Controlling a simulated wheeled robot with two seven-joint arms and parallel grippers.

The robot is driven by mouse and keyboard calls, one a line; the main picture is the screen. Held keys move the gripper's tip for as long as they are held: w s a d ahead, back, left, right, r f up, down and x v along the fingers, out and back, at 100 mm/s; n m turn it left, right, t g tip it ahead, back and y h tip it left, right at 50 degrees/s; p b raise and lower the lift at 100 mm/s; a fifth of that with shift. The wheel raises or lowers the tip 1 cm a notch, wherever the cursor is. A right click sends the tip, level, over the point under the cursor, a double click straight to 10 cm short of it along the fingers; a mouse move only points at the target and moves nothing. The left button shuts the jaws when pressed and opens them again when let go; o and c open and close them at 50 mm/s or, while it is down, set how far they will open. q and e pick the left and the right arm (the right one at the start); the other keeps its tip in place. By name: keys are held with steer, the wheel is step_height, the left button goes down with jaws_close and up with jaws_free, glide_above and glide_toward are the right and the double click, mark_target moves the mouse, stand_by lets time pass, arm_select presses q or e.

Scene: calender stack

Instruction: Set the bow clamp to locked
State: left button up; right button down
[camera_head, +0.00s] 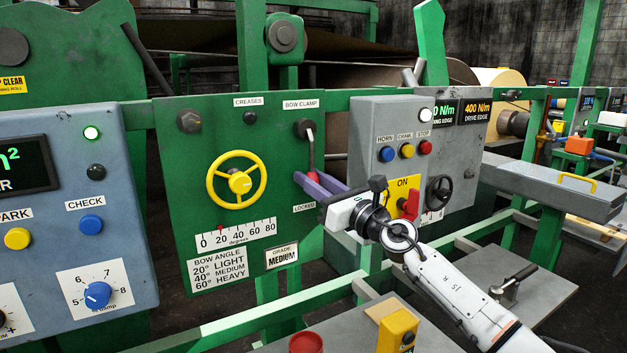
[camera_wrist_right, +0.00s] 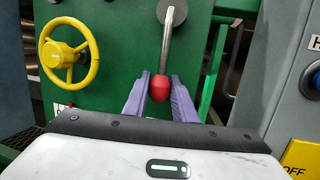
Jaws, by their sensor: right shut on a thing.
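The bow clamp lever (camera_head: 311,148) hangs from a dark pivot on the green panel, under the BOW CLAMP label (camera_head: 300,104). It points almost straight down toward the LOCKED label (camera_head: 304,209). In the right wrist view the grey lever (camera_wrist_right: 167,48) ends in a red knob (camera_wrist_right: 159,84). My right gripper (camera_head: 306,177) has its purple fingers on both sides of the knob and is shut on it. In the head view the fingers mostly hide the knob. My left gripper is not in view.
A yellow handwheel (camera_head: 237,181) sits left of the lever on the same panel. A grey box (camera_head: 388,125) with buttons and a red switch (camera_head: 410,204) stands close to the right, beside my right arm. A green rail (camera_head: 285,318) runs below.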

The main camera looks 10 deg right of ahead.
steer(key=c, duration=1.5)
jaws_free()
steer(key=shift+a, duration=0.1)
steer(key=shift+o, duration=0.2)
steer(key=shift+s+d+p, duration=0.35)
steer(key=shift+s+p, duration=0.05)
steer(key=shift+s, duration=0.1)
steer(key=p+v, duration=0.2)
steer(key=v, duration=0.7)
steer(key=shift+f, duration=0.15)
steer(key=shift+s, duration=0.15)
